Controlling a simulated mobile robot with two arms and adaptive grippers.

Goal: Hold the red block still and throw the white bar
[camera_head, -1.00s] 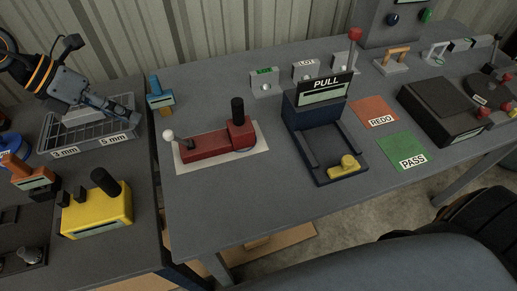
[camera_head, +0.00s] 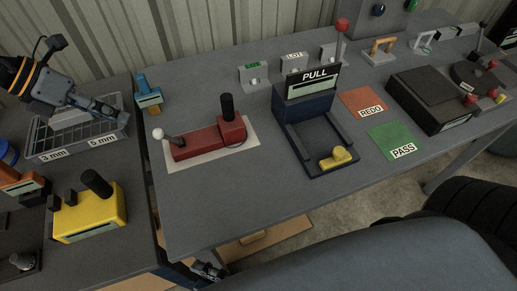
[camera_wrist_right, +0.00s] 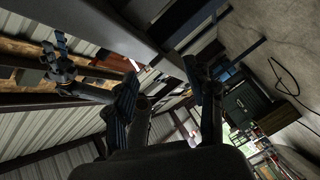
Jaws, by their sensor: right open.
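The red block (camera_head: 205,142) lies on a pale sheet on the grey table. A black upright grip (camera_head: 227,106) stands at its right end. A short lever with a white ball knob (camera_head: 158,134) rises at its left end; I see no other white bar on it. My left gripper (camera_head: 108,112) is over the grey wire tray, left of the red block and apart from it; its finger opening is unclear. My right gripper (camera_head: 208,271) shows low, by the table's front edge and below the top. In the right wrist view its fingers (camera_wrist_right: 160,88) are apart with nothing between them.
A yellow block (camera_head: 90,214) with black posts and the grey tray (camera_head: 75,146) are on the left table. A blue PULL fixture (camera_head: 305,107) stands right of the red block, with REDO (camera_head: 362,102) and PASS (camera_head: 389,142) mats beyond. The table front (camera_head: 220,205) is clear.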

